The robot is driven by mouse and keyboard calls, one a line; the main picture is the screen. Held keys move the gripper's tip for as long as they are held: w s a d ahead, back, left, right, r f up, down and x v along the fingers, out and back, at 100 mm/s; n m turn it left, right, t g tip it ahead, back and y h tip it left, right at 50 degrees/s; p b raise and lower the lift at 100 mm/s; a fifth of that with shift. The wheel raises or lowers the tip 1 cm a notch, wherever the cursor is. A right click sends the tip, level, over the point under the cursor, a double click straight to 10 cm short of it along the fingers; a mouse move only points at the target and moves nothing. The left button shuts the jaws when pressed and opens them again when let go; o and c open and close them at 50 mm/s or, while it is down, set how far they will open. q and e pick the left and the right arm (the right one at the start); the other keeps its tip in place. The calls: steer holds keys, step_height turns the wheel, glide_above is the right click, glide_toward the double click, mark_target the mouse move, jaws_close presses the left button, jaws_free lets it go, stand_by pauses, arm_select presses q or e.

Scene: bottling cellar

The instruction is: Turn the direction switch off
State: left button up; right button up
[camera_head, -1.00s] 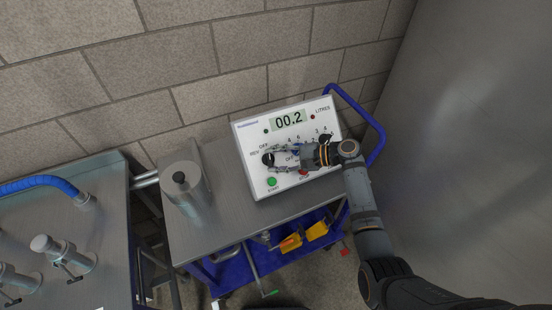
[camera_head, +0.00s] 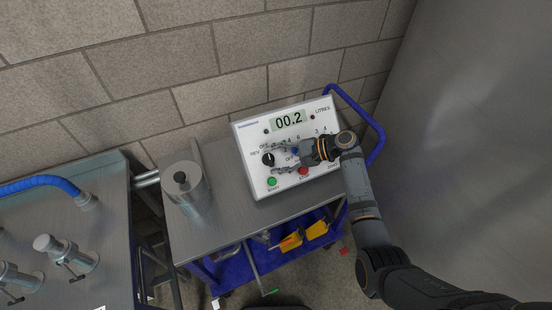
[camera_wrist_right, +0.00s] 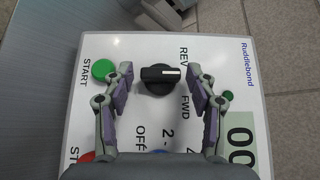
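The direction switch (camera_head: 268,159) is a black knob at the left of the white control panel (camera_head: 246,129). In the right wrist view the knob (camera_wrist_right: 160,77) has its white mark pointing between the REV and FWD labels, toward the OFF position. In the head view its bar points up toward OFF. My right gripper (camera_head: 277,160) is open and empty above the panel. In the right wrist view its fingers (camera_wrist_right: 160,86) stand apart on both sides of the knob, with gaps to it. My left gripper is not in view.
The panel also carries a green START button (camera_head: 272,182), a red STOP button (camera_head: 303,171) and a display (camera_head: 289,120) reading 00.2. A steel cylinder (camera_head: 184,190) stands to the left on the cart top (camera_head: 232,210). A blue handle (camera_head: 362,116) rises behind right.

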steer(key=shift+d, duration=0.1)
steer(key=v, duration=1.1)
steer(key=shift+d+r, duration=0.25)
steer(key=shift+d, duration=0.1)
